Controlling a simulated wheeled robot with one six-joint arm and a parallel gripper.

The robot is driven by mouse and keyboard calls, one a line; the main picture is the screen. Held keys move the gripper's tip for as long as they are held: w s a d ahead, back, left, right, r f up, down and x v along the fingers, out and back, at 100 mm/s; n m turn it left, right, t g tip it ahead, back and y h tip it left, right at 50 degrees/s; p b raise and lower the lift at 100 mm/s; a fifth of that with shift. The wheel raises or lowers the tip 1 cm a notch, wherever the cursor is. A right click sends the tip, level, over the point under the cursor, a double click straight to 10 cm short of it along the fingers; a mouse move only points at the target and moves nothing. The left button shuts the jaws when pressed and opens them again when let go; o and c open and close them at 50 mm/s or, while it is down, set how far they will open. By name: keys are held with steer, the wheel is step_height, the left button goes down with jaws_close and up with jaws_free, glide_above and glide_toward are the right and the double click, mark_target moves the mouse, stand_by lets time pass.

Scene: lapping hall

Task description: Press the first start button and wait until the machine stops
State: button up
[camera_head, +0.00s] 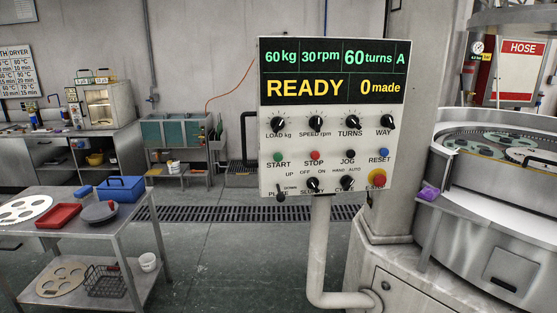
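The control panel (333,135) stands upright on a bent pipe in the middle of the view, facing me. Its display (333,71) reads 60 kg, 30 rpm, 60 turns, A, READY and 0 made. The green START button (278,156) is at the left of the button row. The red STOP button (314,155), black JOG button (350,154) and blue RESET button (383,153) are to its right. The lapping machine (503,200) is at the right, with round carriers on its plate; whether it turns cannot be told. My gripper is not in view.
A metal cart (150,205) at the left holds a red tray (59,216), a blue box (121,188) and carrier discs. A red E-stop (376,178) is low on the panel. Benches line the back wall. Floor between cart and panel is clear.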

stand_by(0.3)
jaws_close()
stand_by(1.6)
